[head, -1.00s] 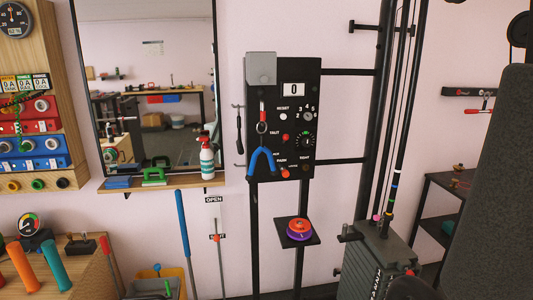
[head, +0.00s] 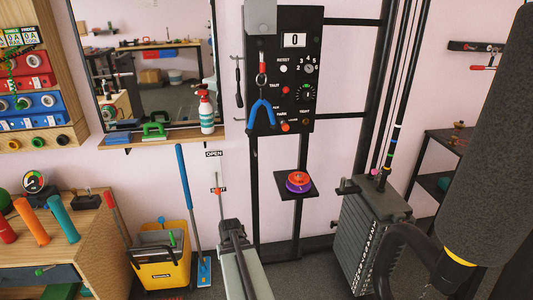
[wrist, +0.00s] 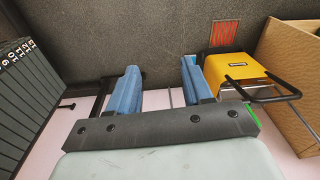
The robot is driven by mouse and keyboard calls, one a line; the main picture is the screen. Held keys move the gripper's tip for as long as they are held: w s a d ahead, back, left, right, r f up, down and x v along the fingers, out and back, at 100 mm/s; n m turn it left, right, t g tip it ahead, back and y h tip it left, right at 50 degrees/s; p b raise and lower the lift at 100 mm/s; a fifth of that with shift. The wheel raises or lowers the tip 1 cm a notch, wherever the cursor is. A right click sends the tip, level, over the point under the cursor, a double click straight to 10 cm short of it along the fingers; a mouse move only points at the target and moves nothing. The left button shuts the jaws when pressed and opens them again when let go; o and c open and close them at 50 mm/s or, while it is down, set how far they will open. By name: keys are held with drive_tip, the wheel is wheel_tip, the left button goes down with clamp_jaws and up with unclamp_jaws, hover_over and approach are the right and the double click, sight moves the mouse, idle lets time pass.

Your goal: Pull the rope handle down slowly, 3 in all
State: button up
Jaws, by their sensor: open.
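The blue rope handle (head: 263,112) hangs as an upside-down V from a ring and red clip in front of a black panel (head: 303,100). The panel's display (head: 294,40) reads 0. In the wrist view, my gripper (wrist: 160,68) shows two blue fingers spread apart with nothing between them. In the head view, a pale part of my arm end (head: 240,265) shows at the bottom, well below the rope handle and apart from it. The fingertips are not clear there. The rope handle is not seen in the wrist view.
A weight stack (head: 368,240) stands right of the panel post. A small shelf with a red and purple round item (head: 298,182) juts out below the panel. A yellow bucket (head: 163,270) and a blue-handled mop (head: 187,200) stand at left. A mirror with a ledge (head: 170,138) hangs behind.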

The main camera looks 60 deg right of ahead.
drive_tip(key=w+d+r+m+t+h, duration=0.1)
drive_tip(key=d+r+m+t+h, duration=0.15)
drive_tip(key=d+r, duration=0.95)
drive_tip(key=n+t+h, duration=0.2)
drive_tip(key=t+h, duration=0.7)
drive_tip(key=h, duration=0.1)
approach(262, 95)
drive_tip(key=shift+m, duration=0.25)
drive_tip(key=shift+d, duration=0.15)
drive_tip(key=shift+x, duration=5.4)
